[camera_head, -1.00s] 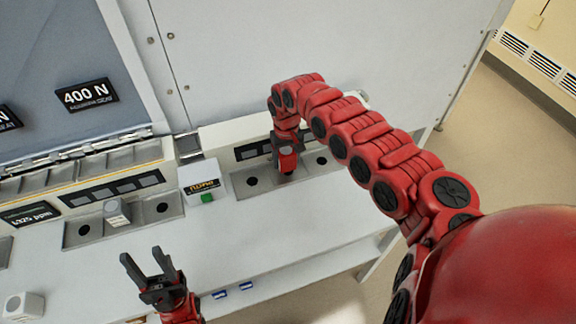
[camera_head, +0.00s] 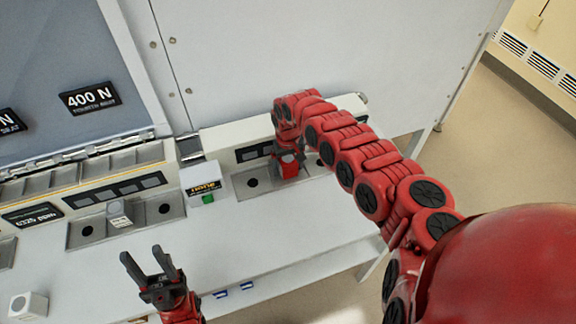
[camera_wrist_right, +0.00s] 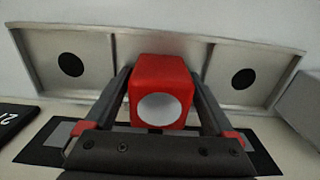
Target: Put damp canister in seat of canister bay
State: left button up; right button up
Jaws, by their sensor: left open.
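A red canister (camera_wrist_right: 160,72) with a round pale end face is between the fingers of my right gripper (camera_wrist_right: 163,88) in the right wrist view. The fingers appear closed along its two sides. It also shows in the head view (camera_head: 289,170), over the middle of the right-hand metal canister bay (camera_head: 236,186). That bay has a dark round seat on either side of the canister; its middle is hidden behind it. Whether the canister rests fully down cannot be told. My left gripper (camera_head: 152,266) is open and empty above the front of the bench.
A second bay (camera_head: 84,236) to the left holds a pale canister (camera_head: 119,214) in its middle. Another white block (camera_head: 28,306) stands at lower left. A small box with a green button (camera_head: 206,186) sits between the bays. The bench front (camera_head: 285,225) is clear.

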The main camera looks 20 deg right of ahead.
aim_at(288, 158)
jog(key=shift+o, duration=0.3)
jog(key=shift+r, duration=0.1)
notch_tip(288, 158, up, 11)
jog(key=b, duration=0.3)
jog(key=shift+r+b, duration=0.1)
jog(key=shift+b, duration=0.3)
jog(key=shift+r, duration=0.45)
